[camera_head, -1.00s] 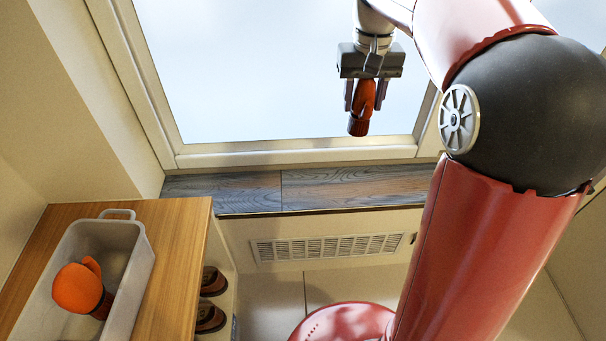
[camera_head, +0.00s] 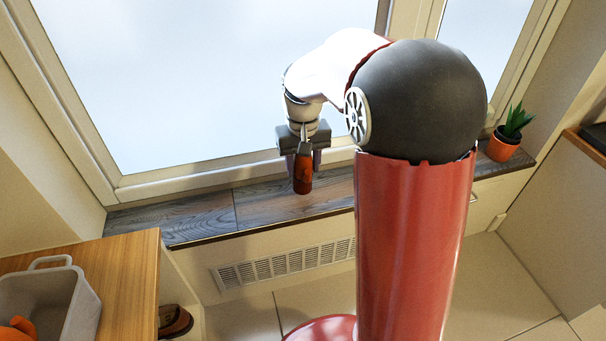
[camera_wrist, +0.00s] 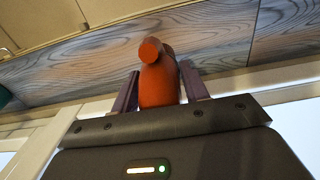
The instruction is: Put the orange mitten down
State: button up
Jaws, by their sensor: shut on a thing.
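My gripper (camera_head: 303,160) is shut on an orange mitten (camera_head: 303,178). In the head view the mitten hangs down from the fingers, in front of the window and over the wooden windowsill (camera_head: 200,217). In the wrist view the mitten (camera_wrist: 158,85) sits between the two fingers, with the sill boards (camera_wrist: 95,65) behind it. I cannot tell how far the mitten is above the sill. A second orange mitten (camera_head: 18,330) lies in the grey bin (camera_head: 75,308) at the lower left, partly cut off by the frame.
The bin stands on a wooden cabinet (camera_head: 135,270) with a shoe (camera_head: 174,321) on a shelf below. A potted plant (camera_head: 503,146) stands on the sill at the right. A vent (camera_head: 285,264) is in the wall under the sill. The left part of the sill is clear.

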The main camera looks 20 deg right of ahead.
jog(key=shift+f, duration=1.45)
jog(key=shift+f, duration=0.1)
jog(key=o, duration=1)
